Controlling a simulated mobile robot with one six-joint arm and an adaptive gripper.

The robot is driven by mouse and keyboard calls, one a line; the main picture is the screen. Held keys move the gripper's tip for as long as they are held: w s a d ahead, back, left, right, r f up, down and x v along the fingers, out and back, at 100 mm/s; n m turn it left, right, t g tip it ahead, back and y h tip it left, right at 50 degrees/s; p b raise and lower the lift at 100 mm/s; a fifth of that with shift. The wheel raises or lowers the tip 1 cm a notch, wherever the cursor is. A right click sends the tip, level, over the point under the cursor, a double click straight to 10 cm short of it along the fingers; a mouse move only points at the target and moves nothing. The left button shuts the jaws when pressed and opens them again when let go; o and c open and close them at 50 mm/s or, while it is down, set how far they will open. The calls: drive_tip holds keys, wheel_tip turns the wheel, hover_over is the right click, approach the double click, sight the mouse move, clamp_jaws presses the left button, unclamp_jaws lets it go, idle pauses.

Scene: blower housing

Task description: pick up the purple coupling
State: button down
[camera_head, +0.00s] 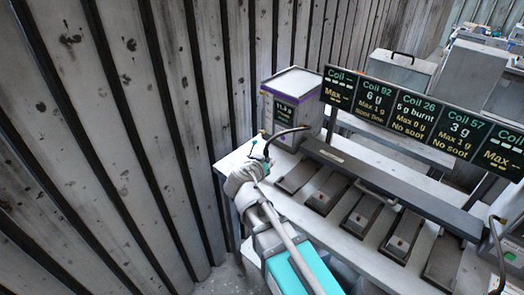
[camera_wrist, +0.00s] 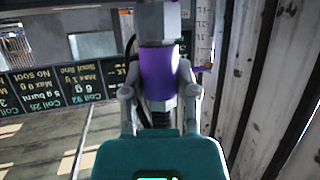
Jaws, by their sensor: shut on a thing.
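The purple coupling (camera_wrist: 157,78) is a purple band with grey metal parts above it, and it stands between my fingers in the wrist view. My gripper (camera_wrist: 157,95) is shut on it, one grey finger on each side. A dark ribbed piece shows below the purple band. In the head view my gripper (camera_head: 258,158) is at the left end of the bench, in front of the white box. I cannot make out the coupling's purple there.
A white box (camera_head: 290,110) with a purple stripe and a small display stands behind my gripper. A black hose (camera_head: 290,131) arches beside it. The bench (camera_head: 231,160) carries several dark plates under a sign board (camera_head: 420,122). A plank wall (camera_head: 130,150) rises close on the left.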

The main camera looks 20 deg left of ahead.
drive_tip(key=s, duration=0.1)
drive_tip(key=s+d+r, duration=0.1)
drive_tip(key=s+p, duration=0.1)
drive_tip(key=shift+s+d+r, duration=0.25)
drive_tip(key=shift+d+r, duration=0.1)
drive_tip(key=shift+r, duration=0.05)
drive_tip(key=shift+s, duration=0.1)
idle(1.4)
drive_tip(key=shift+a, duration=0.1)
